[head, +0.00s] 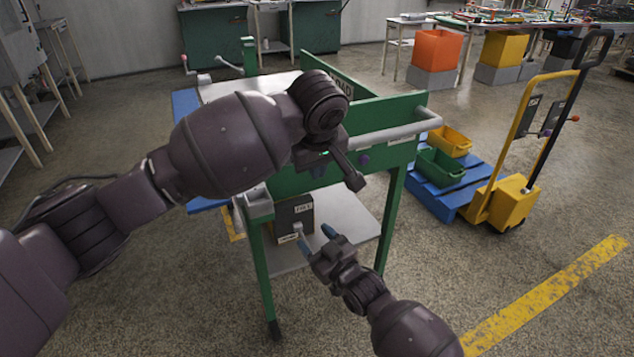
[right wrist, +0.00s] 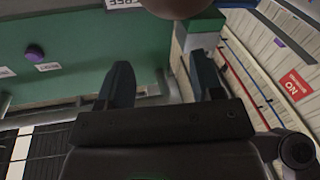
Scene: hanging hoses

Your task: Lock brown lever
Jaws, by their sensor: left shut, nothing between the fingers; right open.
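I cannot make out a brown lever for certain in either view. A rounded brown shape (right wrist: 178,5) shows at the top edge of the right wrist view; I cannot tell whether it is a lever or part of my arm. The green cart (head: 400,103) stands in the middle of the head view, partly hidden by my left arm. My left gripper (head: 352,176) is shut and empty in front of the cart's green front panel. My right gripper (head: 316,240) is open and empty, lower, in front of the cart's lower shelf. Its spread fingers also show in the right wrist view (right wrist: 163,85).
A purple knob (head: 363,160) sits on the cart's front panel. A dark labelled box (head: 288,218) is under the panel, above the grey shelf (head: 345,215). Blue pallet (head: 430,198), green bin (head: 440,166) and yellow pallet jack (head: 503,205) stand right. Floor at front right is clear.

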